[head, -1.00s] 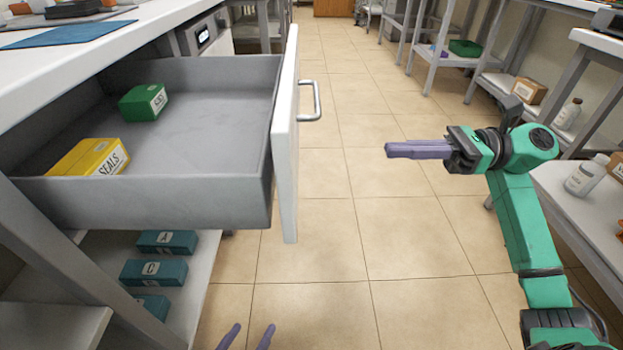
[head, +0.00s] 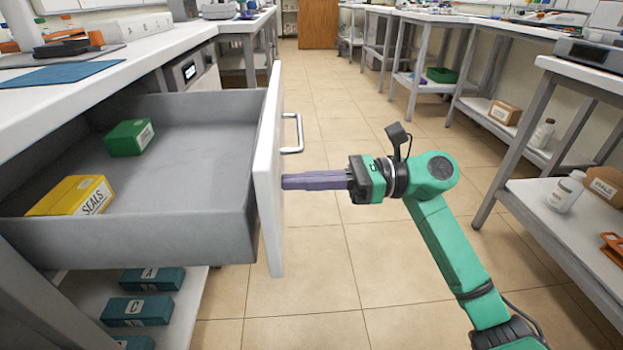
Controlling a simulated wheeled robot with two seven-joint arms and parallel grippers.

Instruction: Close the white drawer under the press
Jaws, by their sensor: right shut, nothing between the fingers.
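The white drawer (head: 268,180) stands open at the left, its grey tray pulled out from under the white bench. Its front carries a metal handle (head: 297,134). A green box (head: 130,138) and a yellow SEALS box (head: 72,196) lie inside it. My right gripper (head: 285,182) is shut and empty, with its purple fingers pointing left. The fingertips are at the outer face of the drawer front, below the handle; whether they touch it I cannot tell for sure. My left gripper is out of view.
Teal lettered boxes (head: 138,310) sit on the shelf below the drawer. A side table (head: 560,205) with a white bottle (head: 566,191) stands at the right. Tiled floor (head: 345,240) lies clear between the benches.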

